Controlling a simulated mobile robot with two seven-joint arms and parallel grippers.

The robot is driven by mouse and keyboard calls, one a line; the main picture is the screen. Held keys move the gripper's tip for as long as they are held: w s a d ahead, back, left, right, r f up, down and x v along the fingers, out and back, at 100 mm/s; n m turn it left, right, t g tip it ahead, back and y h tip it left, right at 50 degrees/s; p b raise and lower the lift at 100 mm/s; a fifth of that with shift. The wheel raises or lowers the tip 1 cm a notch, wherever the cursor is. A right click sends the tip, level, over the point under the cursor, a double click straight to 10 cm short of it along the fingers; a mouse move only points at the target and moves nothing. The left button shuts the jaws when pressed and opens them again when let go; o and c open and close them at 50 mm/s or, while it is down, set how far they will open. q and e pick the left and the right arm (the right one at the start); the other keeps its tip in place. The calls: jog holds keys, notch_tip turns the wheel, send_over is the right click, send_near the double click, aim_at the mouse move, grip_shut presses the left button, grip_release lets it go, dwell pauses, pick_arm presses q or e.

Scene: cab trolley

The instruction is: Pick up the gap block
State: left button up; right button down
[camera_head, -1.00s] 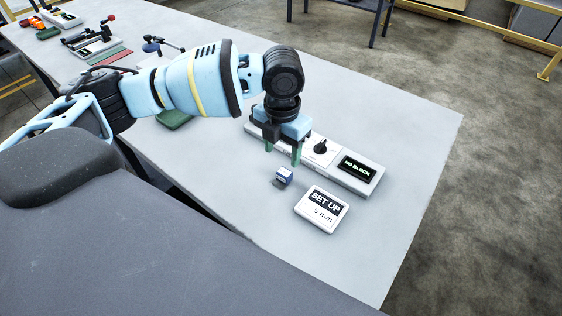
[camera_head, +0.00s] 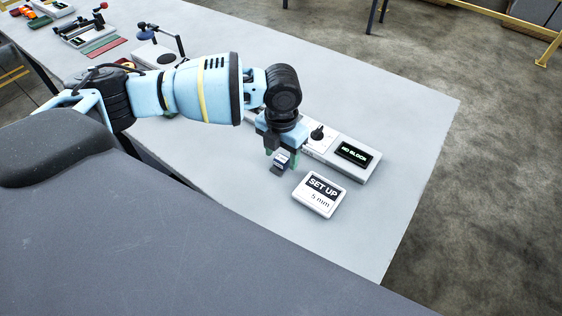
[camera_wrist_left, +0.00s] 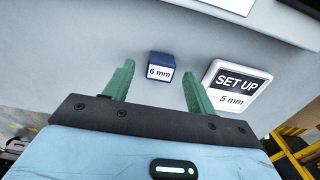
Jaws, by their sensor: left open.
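The gap block (camera_wrist_left: 161,66) is a small blue block with a white face marked "6 mm" in the left wrist view. In the head view the block (camera_head: 281,162) stands on the table, partly hidden by my left gripper (camera_head: 281,158). The left gripper is open. In the left wrist view its green fingers (camera_wrist_left: 157,85) lie to either side of the block's line, with the block a little beyond the tips. I cannot tell whether the fingers touch it. My right gripper is not in view.
A "SET UP 5 mm" sign (camera_head: 319,194) stands close right of the block. A grey device (camera_head: 363,171) with a black knob and a "NO BLOCK" display lies behind. The table (camera_head: 400,115) is clear to the right. Other tools (camera_head: 88,36) lie far left.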

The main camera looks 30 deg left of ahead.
pick_arm(q)
jog(key=shift+f, duration=0.65)
jog(key=c, duration=1.1)
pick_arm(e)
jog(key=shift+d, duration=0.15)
pick_arm(q)
jog(key=shift+r, duration=0.15)
